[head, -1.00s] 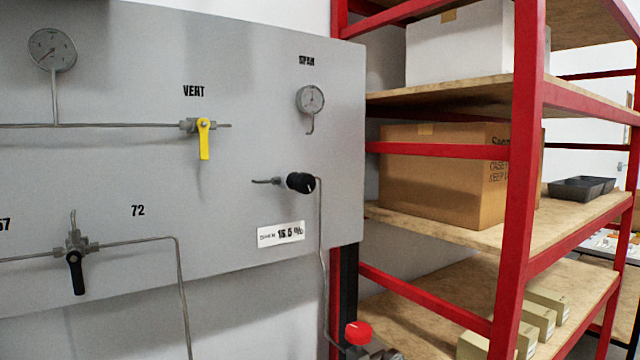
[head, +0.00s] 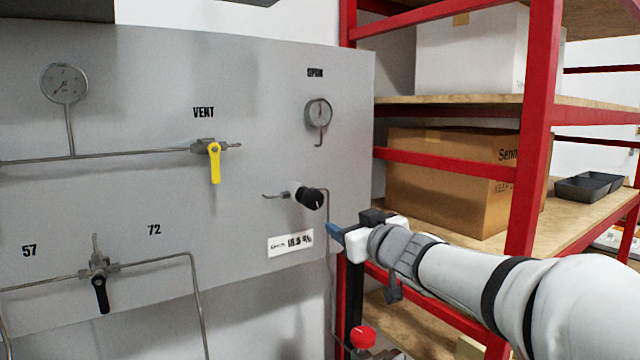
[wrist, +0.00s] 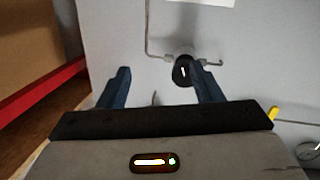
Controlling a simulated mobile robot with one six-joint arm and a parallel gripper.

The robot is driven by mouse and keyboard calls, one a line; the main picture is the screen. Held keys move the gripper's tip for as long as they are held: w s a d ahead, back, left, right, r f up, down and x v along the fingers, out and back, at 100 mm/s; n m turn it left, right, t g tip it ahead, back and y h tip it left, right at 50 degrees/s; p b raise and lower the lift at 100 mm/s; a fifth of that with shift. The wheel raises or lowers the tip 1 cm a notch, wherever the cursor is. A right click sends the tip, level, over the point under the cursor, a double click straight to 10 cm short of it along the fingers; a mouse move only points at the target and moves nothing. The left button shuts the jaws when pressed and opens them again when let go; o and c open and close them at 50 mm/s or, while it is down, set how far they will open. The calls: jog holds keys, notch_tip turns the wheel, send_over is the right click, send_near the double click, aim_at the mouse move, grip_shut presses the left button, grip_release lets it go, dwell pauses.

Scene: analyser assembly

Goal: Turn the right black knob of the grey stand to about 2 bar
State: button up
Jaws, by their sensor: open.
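The right black knob (head: 311,198) sits on the grey stand (head: 250,80), below a round gauge (head: 319,112) under a label. The gauge's reading is too small to tell. My gripper (head: 333,232) is open, just to the right of and below the knob in the head view. In the wrist view the knob (wrist: 183,72) shows with a white mark on its face, beyond the tip of the right blue finger. My open gripper (wrist: 162,85) has nothing between its fingers, and the knob is not fully between them.
A yellow-handled valve (head: 214,160) and a black-handled valve (head: 100,290) are on the panel to the left. A red shelf rack (head: 530,130) with cardboard boxes stands close on the right. A red cap (head: 362,337) is below the panel.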

aim_at(316, 202)
jog(key=w+a+r+y, duration=0.1)
jog(key=w+a, duration=0.1)
jog(key=w+a+r+n+y, duration=0.1)
jog(key=w+a, duration=0.1)
jog(key=a, duration=0.1)
jog(key=w+a+r+n, duration=0.1)
jog(key=w+a, duration=0.1)
jog(key=shift+a+g+y, duration=0.3)
jog(key=shift+a+y, duration=0.05)
jog(key=shift+y, duration=0.05)
jog(key=c, duration=1)
jog(key=shift+n, duration=0.7)
jog(key=o, duration=1)
